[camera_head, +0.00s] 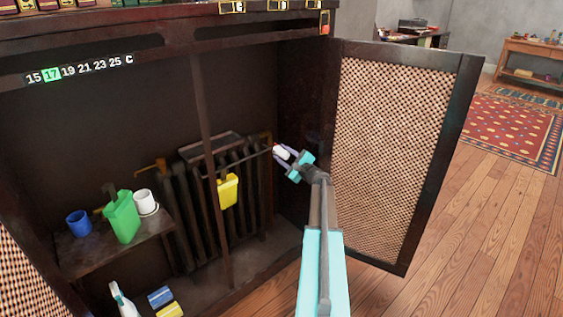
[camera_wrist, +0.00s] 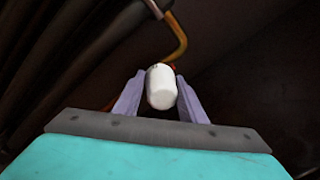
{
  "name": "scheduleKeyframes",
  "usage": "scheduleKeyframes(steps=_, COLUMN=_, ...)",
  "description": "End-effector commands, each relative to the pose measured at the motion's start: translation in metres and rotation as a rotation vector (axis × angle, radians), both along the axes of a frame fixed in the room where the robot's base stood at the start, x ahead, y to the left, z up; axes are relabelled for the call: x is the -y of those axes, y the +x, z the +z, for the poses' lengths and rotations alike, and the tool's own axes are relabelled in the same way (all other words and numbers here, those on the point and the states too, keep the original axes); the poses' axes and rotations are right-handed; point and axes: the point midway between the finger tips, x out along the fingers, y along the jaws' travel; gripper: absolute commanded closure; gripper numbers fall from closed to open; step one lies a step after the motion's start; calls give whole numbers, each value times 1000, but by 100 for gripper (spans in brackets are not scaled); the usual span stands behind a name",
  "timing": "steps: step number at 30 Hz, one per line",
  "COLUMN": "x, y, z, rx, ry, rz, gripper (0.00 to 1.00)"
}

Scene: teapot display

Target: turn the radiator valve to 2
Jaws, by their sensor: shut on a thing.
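The white radiator valve knob (camera_wrist: 161,88) sits between the two purple fingers of my gripper (camera_wrist: 160,95) in the wrist view. My gripper is shut on it, with a finger on each side. A bent orange-brown pipe (camera_wrist: 178,38) runs up from behind the knob. In the head view the knob (camera_head: 281,152) shows at the right end of the dark radiator (camera_head: 180,215), inside the cabinet, with my gripper (camera_head: 283,155) around it. The numbers on the knob cannot be read, so its setting cannot be told.
A temperature strip (camera_head: 80,70) has 17 lit green. A yellow container (camera_head: 229,190) hangs before the radiator, near a dark upright post (camera_head: 208,150). The open mesh door (camera_head: 390,150) stands right of my arm. A shelf (camera_head: 95,250) bears a green jug (camera_head: 121,217) and cups.

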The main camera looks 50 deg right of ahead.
Motion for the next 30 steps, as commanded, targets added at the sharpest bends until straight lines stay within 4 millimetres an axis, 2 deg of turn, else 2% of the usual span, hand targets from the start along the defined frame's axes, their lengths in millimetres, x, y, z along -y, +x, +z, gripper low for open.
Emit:
scheduleKeyframes(steps=1, x=-1, y=3, z=-4, rx=0, ry=-31, rz=0, gripper=85)
scheduleKeyframes(steps=18, x=1, y=3, z=-4, rx=-23, ry=-378, rz=-4, gripper=85)
scheduleKeyframes(steps=30, x=2, y=2, z=0, rx=-33, ry=-512, rz=-6, gripper=85)
